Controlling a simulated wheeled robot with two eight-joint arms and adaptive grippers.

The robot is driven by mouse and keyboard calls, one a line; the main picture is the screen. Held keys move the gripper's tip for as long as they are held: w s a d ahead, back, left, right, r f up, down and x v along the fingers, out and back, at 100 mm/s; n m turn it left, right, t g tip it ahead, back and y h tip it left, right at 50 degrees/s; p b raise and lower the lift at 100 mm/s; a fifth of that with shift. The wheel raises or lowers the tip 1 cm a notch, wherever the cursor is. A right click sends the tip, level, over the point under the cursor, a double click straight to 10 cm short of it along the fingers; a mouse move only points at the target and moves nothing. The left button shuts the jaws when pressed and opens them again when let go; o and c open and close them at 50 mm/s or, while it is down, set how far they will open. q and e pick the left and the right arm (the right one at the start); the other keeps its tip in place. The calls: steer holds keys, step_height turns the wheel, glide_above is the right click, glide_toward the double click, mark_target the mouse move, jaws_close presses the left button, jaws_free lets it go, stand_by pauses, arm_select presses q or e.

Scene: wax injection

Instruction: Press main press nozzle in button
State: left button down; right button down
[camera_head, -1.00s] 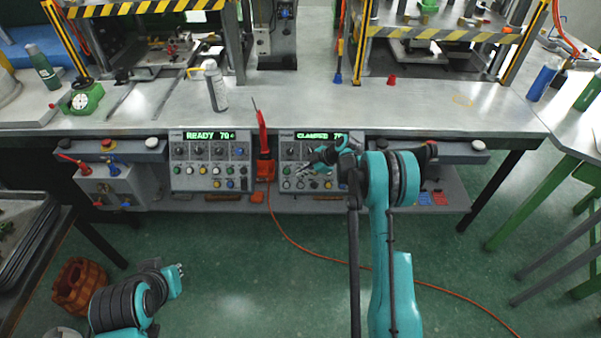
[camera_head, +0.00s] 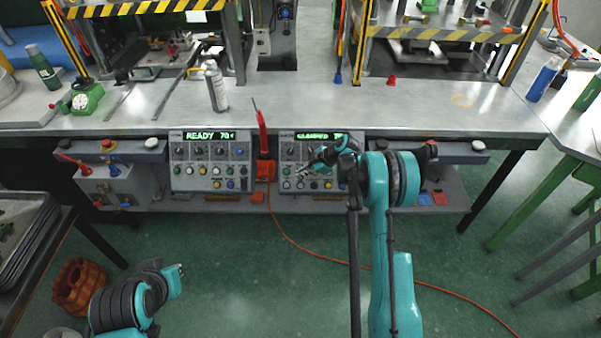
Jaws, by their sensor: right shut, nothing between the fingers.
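The right control panel (camera_head: 287,160) is mounted on the bench front, with rows of knobs and coloured buttons. Its green display (camera_head: 313,135) reads CLAMPED, partly covered by my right arm. My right gripper (camera_head: 302,173) is shut and empty, with its fingertips over the panel's lower button rows. The gripper hides several buttons, and I cannot tell whether a fingertip touches one. A matching left panel (camera_head: 209,161) has a display (camera_head: 210,135) reading READY 70. My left gripper (camera_head: 179,269) is low at left, away from both panels; its jaws are too small to read.
A red-handled tool (camera_head: 262,135) stands in an orange holder (camera_head: 265,171) between the panels. A spray can (camera_head: 215,87) stands on the metal bench (camera_head: 300,106). Two presses with striped guards stand behind. An orange cable (camera_head: 330,259) crosses the green floor.

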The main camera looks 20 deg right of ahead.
steer(key=shift+w+f, duration=0.1)
steer(key=shift+w+d+f+b, duration=0.1)
steer(key=shift+w+f+b, duration=0.05)
steer(key=shift+w+b, duration=0.15)
steer(key=shift+w+d+f+b, duration=0.1)
steer(key=shift+w+f+b, duration=0.15)
steer(key=shift+f+b, duration=0.05)
stand_by(0.7)
stand_by(0.4)
steer(key=shift+s+a+r, duration=0.2)
steer(key=shift+s+r, duration=0.35)
steer(key=shift+s, duration=0.1)
steer(key=shift+s+a+r+p, duration=0.25)
steer(key=shift+s+r+p, duration=0.2)
steer(key=shift+s+r, duration=0.45)
steer(key=shift+s+a+r+p, duration=0.25)
steer(key=shift+s+r+p, duration=0.2)
steer(key=shift+s+r, duration=0.4)
steer(key=shift+f, duration=0.15)
